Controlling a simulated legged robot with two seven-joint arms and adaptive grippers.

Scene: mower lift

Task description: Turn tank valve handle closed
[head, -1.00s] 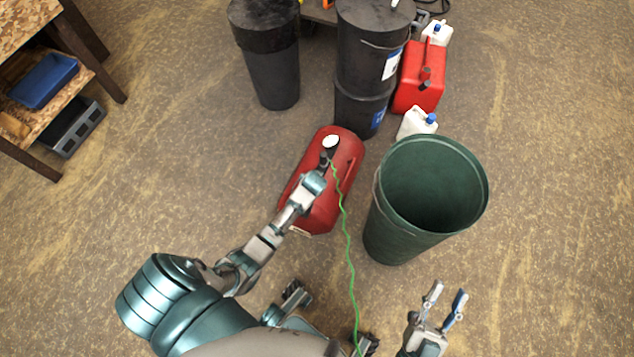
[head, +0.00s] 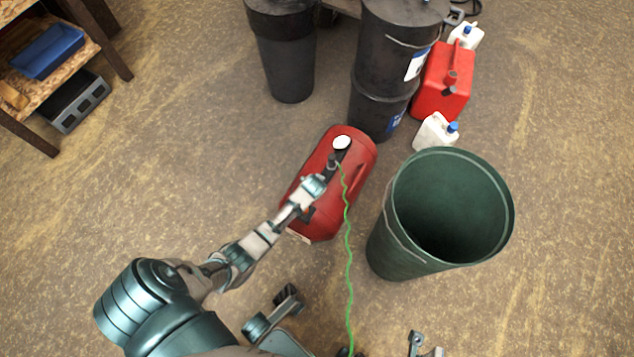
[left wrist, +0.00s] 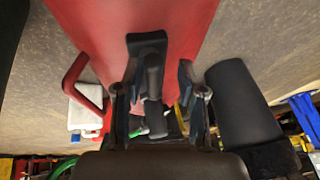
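The red tank (head: 350,185) is on the floor ahead of me, with a white round gauge (head: 342,142) and dark valve fittings on top. A green hose (head: 347,240) runs from the valve area toward me. My left gripper (head: 325,174) is at the fittings. In the left wrist view, its two fingers (left wrist: 163,105) stand apart on either side of a dark valve handle (left wrist: 153,75), with a clear gap on the right side. Contact on the left side cannot be told. My right gripper (head: 426,346) is partly cut off at the bottom edge, its fingers apart and empty.
A green open bin (head: 395,245) stands close to the tank's right. Black drums (head: 385,100), a black bin (head: 285,60), a red fuel can (head: 440,90) and white jugs (head: 435,132) stand behind. A shelf (head: 95,45) is at far left. Floor left of the tank is clear.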

